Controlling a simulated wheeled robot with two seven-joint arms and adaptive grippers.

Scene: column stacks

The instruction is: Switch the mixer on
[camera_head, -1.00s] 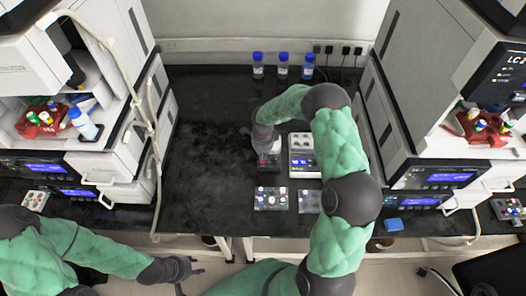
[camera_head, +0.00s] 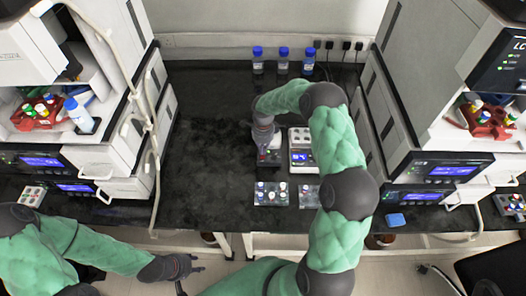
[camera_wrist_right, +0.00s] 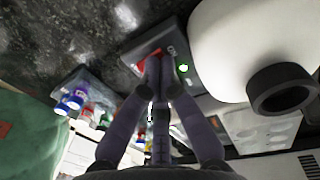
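The mixer (camera_wrist_right: 235,45) shows in the right wrist view as a white rounded body with a black cup. Its dark front panel (camera_wrist_right: 172,42) carries a red switch and a lit green light. In the head view my right gripper and wrist mostly hide the mixer; its dark front (camera_head: 269,158) shows below them. My right gripper (camera_wrist_right: 157,66) looks shut, its fingertips together at the red switch and covering part of it; I cannot tell whether they press it. My left gripper (camera_head: 197,264) is low at the left, off the bench front, with fingers apart and empty.
A white device with a blue display (camera_head: 303,157) stands just right of the mixer. Two vial racks (camera_head: 271,194) (camera_head: 309,196) lie in front. Several blue-capped bottles (camera_head: 283,62) stand at the back. Tall instruments flank the bench; its left middle is clear.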

